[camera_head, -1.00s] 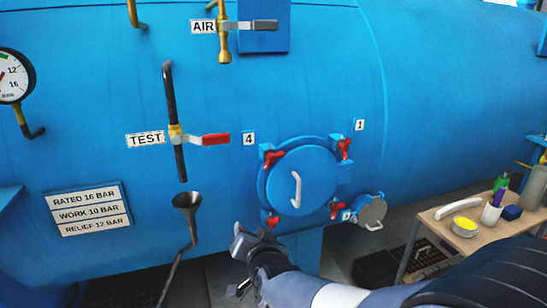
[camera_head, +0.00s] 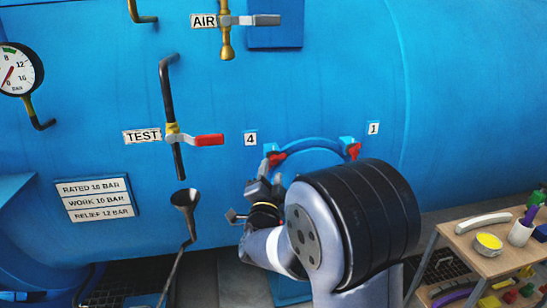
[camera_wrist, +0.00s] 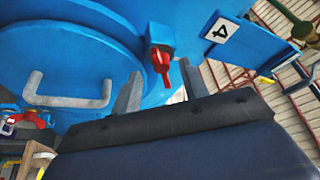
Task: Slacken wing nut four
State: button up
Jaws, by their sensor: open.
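Wing nut four is the red wing nut (camera_head: 277,158) at the hatch's upper left, near the "4" label (camera_head: 250,138). In the wrist view the red wing nut (camera_wrist: 160,62) sits on a blue lug, with its "4" label (camera_wrist: 221,29) beside it. My gripper (camera_head: 264,182) is just below this nut in the head view. In the wrist view my gripper (camera_wrist: 162,84) is open, one finger on either side of the nut's lower wing in the picture. I cannot tell whether either finger touches it. My arm hides most of the round blue hatch (camera_head: 315,146).
Another red wing nut (camera_head: 353,151) is by the "1" label (camera_head: 373,128). The hatch handle (camera_wrist: 68,92) is left of my gripper in the wrist view. The red-handled TEST valve (camera_head: 195,140) and a funnel (camera_head: 186,203) are left. A cluttered cart (camera_head: 470,258) stands at right.

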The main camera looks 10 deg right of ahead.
aim_at(273, 163)
jog(key=p+x, duration=0.1)
jog(key=x, duration=0.4)
jog(key=shift+w, duration=0.1)
grip_shut()
dwell(0.3)
jog(key=shift+f+b, duration=0.1)
jog(key=shift+b, duration=0.25)
